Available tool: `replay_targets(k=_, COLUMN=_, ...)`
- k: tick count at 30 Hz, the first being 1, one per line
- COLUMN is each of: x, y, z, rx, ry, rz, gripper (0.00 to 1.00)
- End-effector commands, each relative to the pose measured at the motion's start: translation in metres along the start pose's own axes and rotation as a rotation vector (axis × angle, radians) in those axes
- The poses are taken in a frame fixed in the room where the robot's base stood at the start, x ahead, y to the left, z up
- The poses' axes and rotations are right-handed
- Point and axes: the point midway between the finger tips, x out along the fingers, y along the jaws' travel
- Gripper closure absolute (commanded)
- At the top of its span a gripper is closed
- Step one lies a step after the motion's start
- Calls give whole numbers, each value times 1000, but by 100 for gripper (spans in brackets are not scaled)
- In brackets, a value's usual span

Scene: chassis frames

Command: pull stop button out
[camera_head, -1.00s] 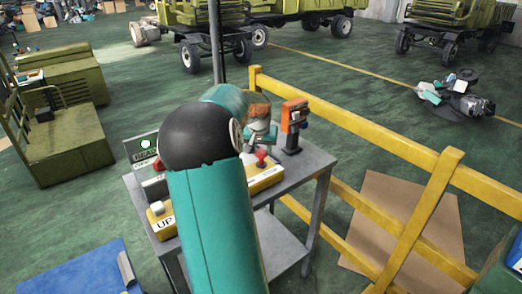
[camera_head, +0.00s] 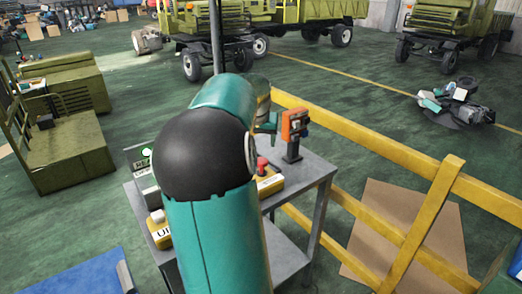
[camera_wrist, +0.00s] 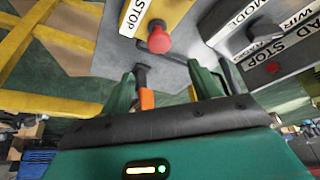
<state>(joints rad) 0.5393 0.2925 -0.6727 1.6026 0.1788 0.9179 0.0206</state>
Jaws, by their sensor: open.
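The red mushroom-shaped stop button (camera_wrist: 159,38) stands on a yellow box (camera_wrist: 176,12) beside a white STOP label in the wrist view. In the head view the red button (camera_head: 262,164) shows just right of my arm, partly hidden with its box. My gripper (camera_wrist: 163,85) is open, with its two green fingers apart in the wrist view. The button appears above the gap between the fingertips and is not between them. In the head view only a teal bit of my gripper (camera_head: 271,123) shows, by the orange device.
An orange device (camera_head: 294,125) on a stand is at the table's back right, close to my gripper. The grey table (camera_head: 312,172) carries another yellow box (camera_head: 160,232), marked UP, at the left. A yellow railing (camera_head: 385,150) runs along the right. My arm hides the table's middle.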

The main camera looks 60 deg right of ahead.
Motion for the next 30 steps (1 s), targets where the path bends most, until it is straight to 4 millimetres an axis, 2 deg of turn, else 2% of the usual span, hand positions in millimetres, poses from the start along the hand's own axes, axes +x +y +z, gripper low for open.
replay_targets(k=3, x=-24, y=0, z=0, rx=0, ry=2, rz=-2, gripper=38)
replay_targets(k=9, x=-42, y=0, z=0, rx=1, ry=1, rz=0, gripper=38)
replay_targets(k=30, x=-45, y=-5, z=3, rx=-7, ry=-2, rz=-9, gripper=38)
